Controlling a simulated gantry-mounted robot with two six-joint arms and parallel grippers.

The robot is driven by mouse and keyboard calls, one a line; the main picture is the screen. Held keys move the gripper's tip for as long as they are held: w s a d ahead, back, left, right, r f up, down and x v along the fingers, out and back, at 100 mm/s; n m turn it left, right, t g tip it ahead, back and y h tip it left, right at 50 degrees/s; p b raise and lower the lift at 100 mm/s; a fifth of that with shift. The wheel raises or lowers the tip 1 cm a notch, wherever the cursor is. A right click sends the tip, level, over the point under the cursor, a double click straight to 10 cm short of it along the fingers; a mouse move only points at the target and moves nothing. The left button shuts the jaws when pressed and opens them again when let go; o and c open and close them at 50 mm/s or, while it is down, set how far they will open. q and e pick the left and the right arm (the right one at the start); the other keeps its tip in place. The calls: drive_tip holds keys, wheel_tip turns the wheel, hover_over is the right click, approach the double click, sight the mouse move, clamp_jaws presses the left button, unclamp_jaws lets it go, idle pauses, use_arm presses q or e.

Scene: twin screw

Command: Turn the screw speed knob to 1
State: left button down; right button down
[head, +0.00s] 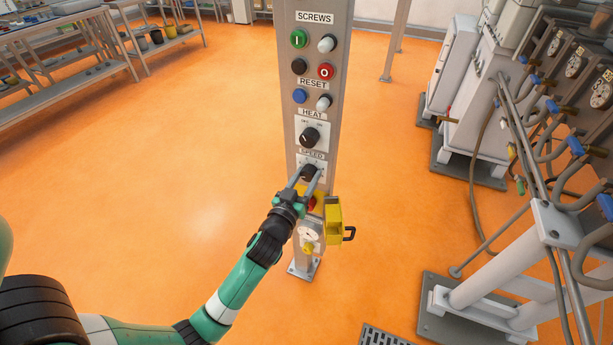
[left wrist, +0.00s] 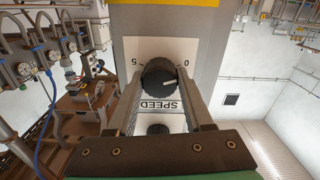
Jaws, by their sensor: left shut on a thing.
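The black speed knob (head: 310,170) sits on a white dial plate under the SPEED label on the grey post. My left gripper (head: 305,182) reaches it from below, with one finger on each side, and is shut on it. In the left wrist view, which is upside down, the knob (left wrist: 158,76) lies between the fingertips. The 0 shows at the right of the plate (left wrist: 133,50) and the 5 at the left. The fingers hide other numbers. My right gripper is not in view.
The black heat knob (head: 309,137) sits just above. Higher are the green button (head: 298,39), red button (head: 325,72) and blue button (head: 300,96). A yellow box (head: 334,220) juts out below right of the gripper.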

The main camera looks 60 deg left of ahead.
use_arm(q)
drive_tip(key=m+p, duration=0.1)
drive_tip(key=m, duration=0.2)
drive_tip(key=shift+r+m, duration=0.15)
drive_tip(key=shift+m, duration=0.25)
drive_tip(key=m+p, duration=0.1)
drive_tip(key=m, duration=0.3)
drive_tip(key=shift+p, duration=0.3)
drive_tip(key=shift+c, duration=1.4)
unclamp_jaws()
drive_tip(key=v, duration=1.1)
drive_tip(key=shift+s+d+b, duration=0.2)
drive_tip(key=shift+d+b, duration=0.05)
drive_tip(key=shift+b, duration=0.1)
